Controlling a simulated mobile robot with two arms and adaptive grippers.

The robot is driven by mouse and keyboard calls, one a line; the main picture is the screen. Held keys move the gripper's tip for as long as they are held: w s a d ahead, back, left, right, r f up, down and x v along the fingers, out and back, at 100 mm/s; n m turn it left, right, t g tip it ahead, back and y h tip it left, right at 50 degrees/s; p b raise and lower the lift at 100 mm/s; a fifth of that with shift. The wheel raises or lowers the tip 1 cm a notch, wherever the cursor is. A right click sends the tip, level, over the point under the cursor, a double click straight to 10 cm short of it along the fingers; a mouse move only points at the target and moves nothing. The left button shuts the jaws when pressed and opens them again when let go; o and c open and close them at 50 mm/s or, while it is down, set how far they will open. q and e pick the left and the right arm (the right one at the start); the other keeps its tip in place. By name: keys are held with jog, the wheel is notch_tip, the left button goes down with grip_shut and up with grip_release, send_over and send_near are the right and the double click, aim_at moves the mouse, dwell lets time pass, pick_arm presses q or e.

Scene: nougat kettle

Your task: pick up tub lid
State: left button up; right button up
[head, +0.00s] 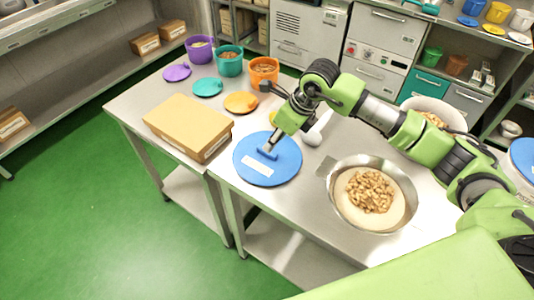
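The large round blue tub lid (284,172) has a white label and a raised blue handle. It appears at the front edge of the steel table, and I cannot tell whether it rests on the surface or hangs just above it. My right gripper (269,148) reaches in from the right and points down at the handle, with its fingertips at or around it. The fingers are too small to show whether they are closed on the handle. My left gripper is out of view.
A cardboard box (187,122) lies left of the lid. A steel pan of nuts (341,207) stands to the right. Purple (199,49), teal (229,63) and orange (263,71) tubs with small lids stand at the back left. A blue-topped tub (524,157) is at the right edge.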

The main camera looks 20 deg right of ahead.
aim_at(267, 154)
jog(key=shift+a+f+p, duration=0.3)
jog(key=shift+f+p, duration=0.2)
jog(key=shift+f, duration=0.05)
jog(key=p+x, duration=0.1)
jog(key=x, duration=0.2)
jog(key=shift+w+a+f, duration=0.1)
jog(key=shift+a+f, duration=0.1)
jog(key=shift+f, duration=0.1)
jog(key=shift+w+f, duration=0.1)
jog(key=shift+f, duration=0.2)
grip_shut()
